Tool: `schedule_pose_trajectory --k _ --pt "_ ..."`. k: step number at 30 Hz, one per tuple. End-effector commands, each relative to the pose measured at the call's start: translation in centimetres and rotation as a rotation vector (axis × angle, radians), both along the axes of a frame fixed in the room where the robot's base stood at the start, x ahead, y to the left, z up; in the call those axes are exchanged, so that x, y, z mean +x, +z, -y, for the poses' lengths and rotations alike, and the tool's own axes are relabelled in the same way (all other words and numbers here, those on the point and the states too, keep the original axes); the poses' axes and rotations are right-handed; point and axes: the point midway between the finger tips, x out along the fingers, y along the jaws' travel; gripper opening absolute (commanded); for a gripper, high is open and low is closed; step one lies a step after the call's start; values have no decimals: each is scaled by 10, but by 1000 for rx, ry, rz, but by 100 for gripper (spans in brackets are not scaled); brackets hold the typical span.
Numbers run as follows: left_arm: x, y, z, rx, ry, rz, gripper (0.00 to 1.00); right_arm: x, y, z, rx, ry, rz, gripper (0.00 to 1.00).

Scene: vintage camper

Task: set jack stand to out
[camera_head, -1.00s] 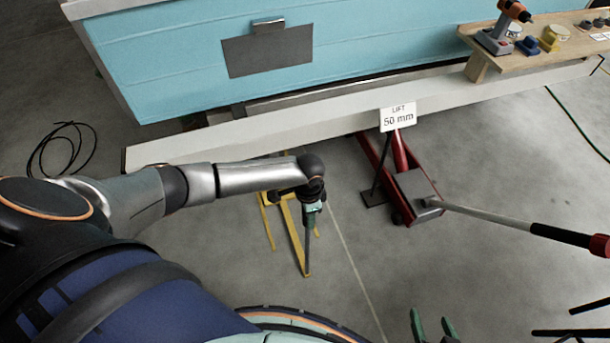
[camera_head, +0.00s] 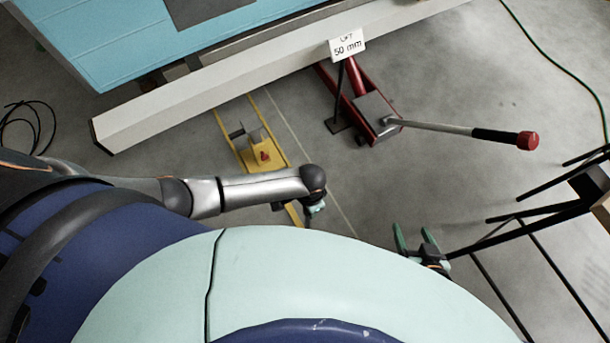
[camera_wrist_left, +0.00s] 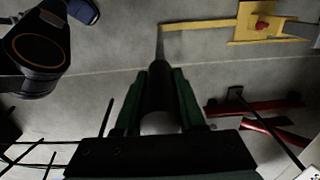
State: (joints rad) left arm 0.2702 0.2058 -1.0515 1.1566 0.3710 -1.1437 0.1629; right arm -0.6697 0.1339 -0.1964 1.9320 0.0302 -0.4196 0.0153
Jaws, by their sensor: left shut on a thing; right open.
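My right gripper (camera_head: 420,245) is open and empty, lower right.
A red floor jack (camera_head: 372,110) with a long handle (camera_head: 460,130) stands right of the yellow frame, by a "LIFT 50 mm" sign (camera_head: 347,45). The pale beam (camera_head: 200,85) runs under the blue camper (camera_head: 110,40). Black legs (camera_head: 530,210) stand at right.

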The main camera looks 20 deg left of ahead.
Motion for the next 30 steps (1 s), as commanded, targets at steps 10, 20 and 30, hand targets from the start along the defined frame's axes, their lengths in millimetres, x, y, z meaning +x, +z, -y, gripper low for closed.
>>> schedule_pose_trajectory --k 10,20,30 --pt "-1 1 4 -7 1 -1 0 -1 0 1 0 -1 -1 72" --pt "0 0 2 -3 1 0 69 -1 -1 1 0 -2 -2 72" --pt "0 12 1 -2 1 1 69 -1 5 1 1 -2 -1 72"
